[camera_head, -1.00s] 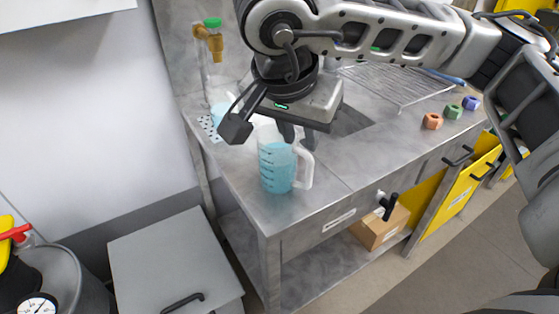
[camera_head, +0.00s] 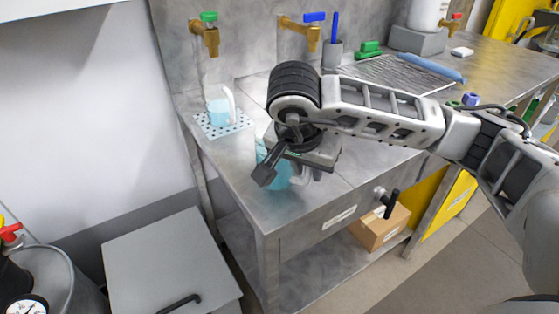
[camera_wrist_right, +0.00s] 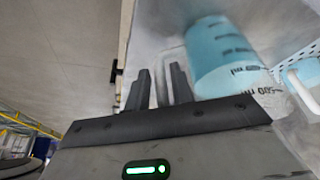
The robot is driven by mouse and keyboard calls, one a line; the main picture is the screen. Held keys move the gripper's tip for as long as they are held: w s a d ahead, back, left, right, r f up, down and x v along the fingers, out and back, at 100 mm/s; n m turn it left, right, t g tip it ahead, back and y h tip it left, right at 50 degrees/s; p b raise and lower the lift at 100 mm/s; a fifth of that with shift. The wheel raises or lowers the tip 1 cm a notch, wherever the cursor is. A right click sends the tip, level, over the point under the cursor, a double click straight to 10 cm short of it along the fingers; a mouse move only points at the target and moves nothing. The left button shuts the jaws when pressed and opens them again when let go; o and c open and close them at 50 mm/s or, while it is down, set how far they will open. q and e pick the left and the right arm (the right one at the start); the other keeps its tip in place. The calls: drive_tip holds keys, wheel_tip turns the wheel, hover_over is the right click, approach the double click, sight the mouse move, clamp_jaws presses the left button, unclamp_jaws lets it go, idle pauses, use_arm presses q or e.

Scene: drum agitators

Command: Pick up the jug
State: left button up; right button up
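A clear jug (camera_head: 276,178) with blue liquid stands upright near the front left of the metal counter. My right gripper (camera_head: 306,172) is low over it and hides most of its top and handle. In the right wrist view the jug (camera_wrist_right: 222,58) shows at upper right with dark volume marks. My right gripper's fingers (camera_wrist_right: 160,88) are spread apart there, beside the jug on its handle side. The pale handle shows beyond the fingertips; I cannot tell whether they touch it. A second jug (camera_head: 221,108) with blue liquid stands farther back. My left gripper is out of view.
The second jug stands on a perforated plate (camera_head: 203,121) below a green-handled tap (camera_head: 207,38). A blue-handled tap (camera_head: 303,32) is at the back. A ribbed drain area (camera_head: 388,73) lies behind my arm. The counter's front left corner (camera_head: 268,218) is clear.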

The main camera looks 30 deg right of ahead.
drive_tip(key=shift+f, duration=0.1)
clamp_jaws()
drive_tip(key=shift+w, duration=0.1)
drive_tip(key=shift+r, duration=0.2)
